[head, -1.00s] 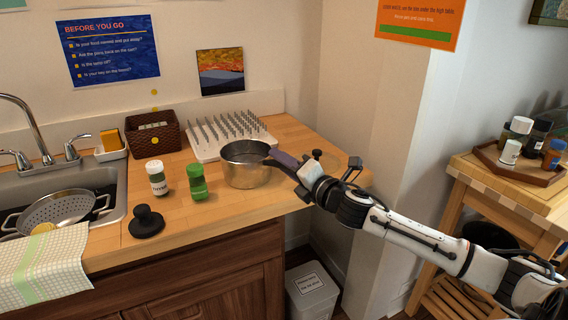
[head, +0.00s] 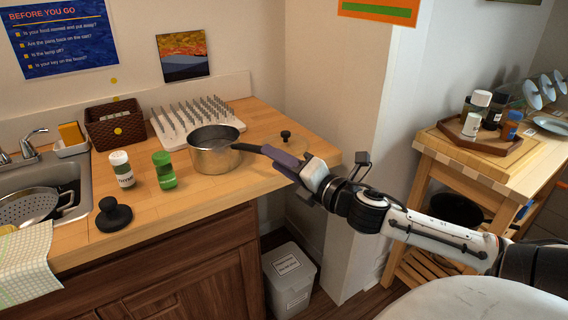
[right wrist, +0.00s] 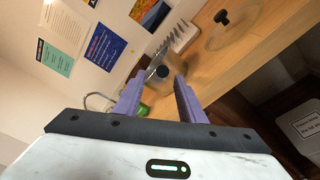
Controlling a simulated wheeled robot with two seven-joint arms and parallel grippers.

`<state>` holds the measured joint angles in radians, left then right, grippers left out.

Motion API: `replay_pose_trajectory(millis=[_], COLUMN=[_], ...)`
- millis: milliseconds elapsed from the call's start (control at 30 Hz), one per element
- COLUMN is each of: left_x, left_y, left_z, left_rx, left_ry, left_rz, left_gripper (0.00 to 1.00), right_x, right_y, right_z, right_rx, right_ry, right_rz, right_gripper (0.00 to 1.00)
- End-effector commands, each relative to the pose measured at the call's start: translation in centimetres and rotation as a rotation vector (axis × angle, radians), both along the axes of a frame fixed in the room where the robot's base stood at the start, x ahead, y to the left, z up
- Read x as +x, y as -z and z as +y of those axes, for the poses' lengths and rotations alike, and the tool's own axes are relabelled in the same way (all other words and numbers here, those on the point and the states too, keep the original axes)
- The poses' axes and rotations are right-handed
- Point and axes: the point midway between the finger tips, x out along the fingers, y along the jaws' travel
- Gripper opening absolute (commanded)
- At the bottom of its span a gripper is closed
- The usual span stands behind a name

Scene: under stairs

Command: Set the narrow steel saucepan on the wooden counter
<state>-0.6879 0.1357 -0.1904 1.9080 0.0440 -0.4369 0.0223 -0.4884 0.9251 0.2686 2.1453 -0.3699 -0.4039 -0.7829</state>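The narrow steel saucepan (head: 214,160) stands upright on the wooden counter (head: 200,203), and its dark handle (head: 252,149) points right toward my right gripper. My right gripper (head: 281,160) is at the far end of that handle. In the right wrist view, its two purple fingers (right wrist: 160,88) are spread apart, with the dark handle end (right wrist: 162,73) showing between their tips. The pan body is partly hidden behind the fingers there. My left gripper is not in view.
A spiked drying rack (head: 197,124) stands behind the pan, and a glass lid (head: 286,143) lies to its right. A green shaker (head: 164,171), a white-labelled jar (head: 122,170) and a black knobbed object (head: 114,216) stand left. A bin (head: 290,278) is below.

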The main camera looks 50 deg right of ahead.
Motion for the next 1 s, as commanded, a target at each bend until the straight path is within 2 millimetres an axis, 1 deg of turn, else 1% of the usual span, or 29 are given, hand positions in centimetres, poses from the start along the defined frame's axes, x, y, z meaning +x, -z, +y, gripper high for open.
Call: replay_pose_trajectory(millis=[33,200,267,333,367,467,500,567,600,667,700,767,800,833,900,1000], left_x=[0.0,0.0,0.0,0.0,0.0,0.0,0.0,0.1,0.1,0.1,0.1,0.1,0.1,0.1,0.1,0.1], left_y=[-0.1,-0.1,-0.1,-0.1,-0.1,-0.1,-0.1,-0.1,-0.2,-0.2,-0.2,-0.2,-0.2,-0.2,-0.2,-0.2], left_z=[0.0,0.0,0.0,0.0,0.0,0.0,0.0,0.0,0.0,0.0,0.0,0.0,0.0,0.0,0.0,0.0], left_rx=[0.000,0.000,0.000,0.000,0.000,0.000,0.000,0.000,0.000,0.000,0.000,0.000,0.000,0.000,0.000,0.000], left_ry=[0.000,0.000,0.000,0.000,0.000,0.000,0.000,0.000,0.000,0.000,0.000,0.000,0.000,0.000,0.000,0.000], left_rz=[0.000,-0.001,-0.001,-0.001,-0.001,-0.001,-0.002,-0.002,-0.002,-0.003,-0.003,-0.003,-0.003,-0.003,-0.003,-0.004], left_gripper=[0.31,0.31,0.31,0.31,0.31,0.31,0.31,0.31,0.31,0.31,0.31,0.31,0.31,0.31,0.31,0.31], right_x=[-0.6,-1.7,-2.0,-2.5,-2.9,-5.1,-6.4,-8.7,-10.3,-12.7,-14.2,-16.3,-17.5,-18.2,-19.6,-20.8], right_y=[0.0,0.0,0.6,2.7,4.2,11.4,14.9,20.1,23.3,27.5,29.9,32.5,33.9,34.7,35.9,36.8], right_z=[0.1,0.1,0.1,0.0,-0.1,0.8,1.7,4.0,5.9,9.4,11.9,15.6,18.0,19.6,22.9,25.8], right_rx=[0.001,0.000,0.022,0.100,0.154,0.430,0.572,0.799,0.948,1.164,1.297,1.477,1.582,1.651,1.781,1.892], right_ry=[0.000,0.000,0.006,0.025,0.039,0.110,0.149,0.218,0.267,0.343,0.394,0.466,0.510,0.542,0.602,0.657], right_rz=[0.001,0.001,0.010,0.041,0.061,0.159,0.205,0.277,0.322,0.386,0.424,0.474,0.502,0.521,0.556,0.588], right_gripper=[0.36,0.36,0.36,0.36,0.36,0.36,0.36,0.36,0.36,0.36,0.36,0.36,0.36,0.36,0.36,0.36])
